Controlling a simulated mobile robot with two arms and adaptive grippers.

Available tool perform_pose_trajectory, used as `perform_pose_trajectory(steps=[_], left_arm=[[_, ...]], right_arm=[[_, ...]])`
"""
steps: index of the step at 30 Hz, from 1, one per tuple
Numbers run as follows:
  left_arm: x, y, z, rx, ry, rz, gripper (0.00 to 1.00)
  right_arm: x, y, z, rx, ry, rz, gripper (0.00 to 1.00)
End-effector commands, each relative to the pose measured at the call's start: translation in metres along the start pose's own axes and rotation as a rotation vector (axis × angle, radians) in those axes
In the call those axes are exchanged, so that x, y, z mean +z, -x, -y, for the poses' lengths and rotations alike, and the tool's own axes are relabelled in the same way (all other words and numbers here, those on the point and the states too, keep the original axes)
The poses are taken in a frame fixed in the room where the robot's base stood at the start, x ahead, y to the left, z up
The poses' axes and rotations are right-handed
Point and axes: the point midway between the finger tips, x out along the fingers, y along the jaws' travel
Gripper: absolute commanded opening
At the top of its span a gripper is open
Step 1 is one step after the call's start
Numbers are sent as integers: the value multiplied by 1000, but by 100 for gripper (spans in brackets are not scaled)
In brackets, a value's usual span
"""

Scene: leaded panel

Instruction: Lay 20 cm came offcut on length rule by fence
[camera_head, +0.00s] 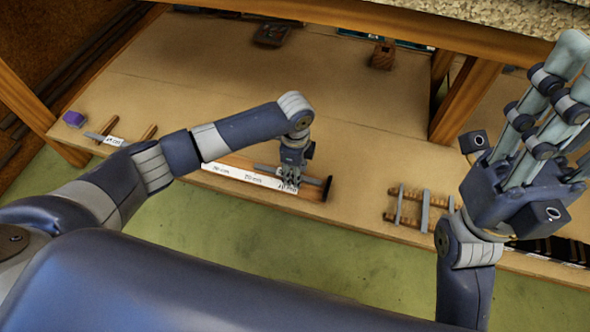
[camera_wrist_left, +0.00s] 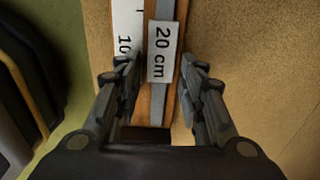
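The length rule (camera_head: 235,174) is a white marked strip on a wooden board near the bench's front edge. A dark block (camera_head: 327,188) stands at its right end; it also shows in the left wrist view (camera_wrist_left: 145,134). The grey came offcut (camera_head: 312,181) lies lengthwise along the rule, close to the block; contact with the block is unclear. Its white "20 cm" label (camera_wrist_left: 162,52) faces up in the left wrist view. My left gripper (camera_head: 289,186) is above it, its fingers apart on either side with gaps.
A wooden rack (camera_head: 112,138) with a labelled strip and a purple block (camera_head: 74,119) are at the left. Another rack (camera_head: 425,205) with grey bars stands right of the rule. A wooden post (camera_head: 466,98) supports the upper shelf. The bench middle is clear.

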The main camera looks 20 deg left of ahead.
Motion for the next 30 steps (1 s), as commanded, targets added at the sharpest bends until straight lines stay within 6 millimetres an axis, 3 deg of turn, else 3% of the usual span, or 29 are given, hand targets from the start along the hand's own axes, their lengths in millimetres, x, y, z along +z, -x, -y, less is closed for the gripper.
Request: perform_pose_trajectory(steps=[8, 21, 30], left_arm=[[0, 6, 1, -2, 1, -1, 36], [0, 91, 1, -3, -1, -1, 36], [0, 119, 0, 0, 0, 0, 36]], right_arm=[[-1, 0, 0, -2, 1, -4, 43], [0, 0, 0, -1, 0, -2, 43], [0, 0, 0, -1, 0, -2, 43]])
